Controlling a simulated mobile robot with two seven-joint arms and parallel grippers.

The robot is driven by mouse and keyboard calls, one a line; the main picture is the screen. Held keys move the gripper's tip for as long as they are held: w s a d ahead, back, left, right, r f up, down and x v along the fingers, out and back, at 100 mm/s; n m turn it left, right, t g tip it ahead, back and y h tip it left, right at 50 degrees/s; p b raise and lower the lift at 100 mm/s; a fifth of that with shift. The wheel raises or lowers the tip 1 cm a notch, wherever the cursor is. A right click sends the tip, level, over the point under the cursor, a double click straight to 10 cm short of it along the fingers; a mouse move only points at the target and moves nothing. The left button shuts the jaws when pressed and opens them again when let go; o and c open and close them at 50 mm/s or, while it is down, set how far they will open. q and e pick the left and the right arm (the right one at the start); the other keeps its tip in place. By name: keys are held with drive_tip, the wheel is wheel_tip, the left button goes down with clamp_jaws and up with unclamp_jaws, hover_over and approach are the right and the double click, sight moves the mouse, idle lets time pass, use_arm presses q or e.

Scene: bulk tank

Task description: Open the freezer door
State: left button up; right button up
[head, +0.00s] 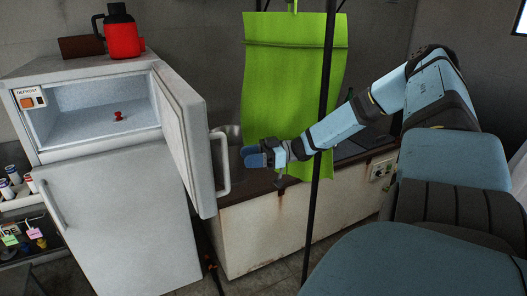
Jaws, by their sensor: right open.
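The white fridge (130,210) stands at the left. Its upper freezer door (187,130) is swung wide open to the right, and the freezer compartment (85,97) shows its inside with a small red item (118,116) in it. The freezer door's handle (222,165) is on the door's outer side, facing right. My right gripper (252,156) is open, to the right of the handle and apart from it, with nothing seen between its fingers. My left gripper is not in view.
A red jug (121,32) and a brown box (82,47) stand on the fridge. A green apron (290,80) hangs behind my right arm. A dark thin pole (322,130) stands by the forearm. A counter (262,232) with a sink lies behind the door. Shelves with jars (12,178) are far left.

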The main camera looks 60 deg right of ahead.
drive_tip(key=v, duration=0.4)
drive_tip(key=shift+s+d, duration=0.25)
drive_tip(key=shift+d, duration=0.1)
idle(0.3)
